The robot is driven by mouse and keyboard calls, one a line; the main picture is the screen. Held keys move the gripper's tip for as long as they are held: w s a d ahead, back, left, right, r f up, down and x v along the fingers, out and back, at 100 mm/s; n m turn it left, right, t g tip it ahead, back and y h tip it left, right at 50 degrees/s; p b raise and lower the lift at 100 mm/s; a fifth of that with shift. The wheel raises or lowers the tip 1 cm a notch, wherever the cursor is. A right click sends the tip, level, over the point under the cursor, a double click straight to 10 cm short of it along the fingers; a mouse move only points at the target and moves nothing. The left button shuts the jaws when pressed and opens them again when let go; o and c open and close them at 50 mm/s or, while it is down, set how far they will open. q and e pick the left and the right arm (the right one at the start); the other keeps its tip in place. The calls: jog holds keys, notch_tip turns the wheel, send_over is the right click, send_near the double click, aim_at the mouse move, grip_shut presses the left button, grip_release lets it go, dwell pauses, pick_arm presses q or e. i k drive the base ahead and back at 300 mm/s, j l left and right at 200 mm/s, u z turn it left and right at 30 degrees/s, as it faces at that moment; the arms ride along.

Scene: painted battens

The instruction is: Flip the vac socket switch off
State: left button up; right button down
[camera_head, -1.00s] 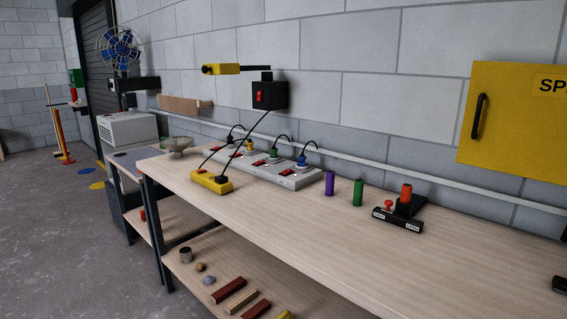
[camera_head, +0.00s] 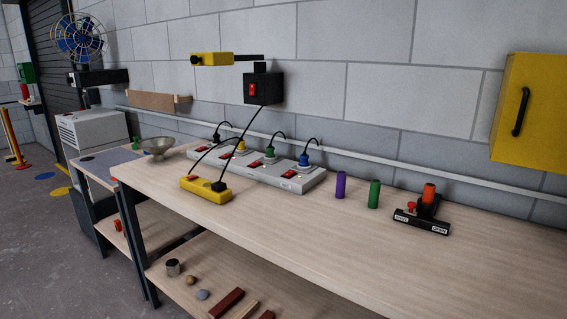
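A grey power strip (camera_head: 272,171) lies on the workbench against the wall, with several plugs in it and a red switch beside each socket. One plug is yellow (camera_head: 240,147), one green (camera_head: 269,153) and one blue (camera_head: 304,161); a dark plug stands at the far left end. A red switch (camera_head: 289,174) shows at the near end. I cannot read any label that marks the vac socket, and the switch positions are too small to tell. Neither of my grippers is in view.
A yellow block (camera_head: 206,189) with cables stands in front of the strip. A black wall box (camera_head: 263,89) with a red switch hangs above. Purple (camera_head: 340,184) and green (camera_head: 374,193) cylinders and a black fixture (camera_head: 424,219) stand right. The bench front is clear.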

aim_at(289, 172)
jog(key=i+j, duration=0.2)
jog(key=j, duration=0.15)
jog(key=i+j+z, duration=0.1)
jog(key=j, duration=0.25)
jog(key=i+j, duration=0.25)
jog(key=i+j+z, duration=0.1)
jog(key=j, duration=0.4)
jog(key=i+j, duration=0.2)
jog(key=j, duration=0.15)
jog(key=i+j+z, duration=0.1)
jog(key=j, duration=0.3)
jog(key=i+j, duration=0.2)
jog(key=j, duration=0.2)
jog(key=l+z, duration=0.05)
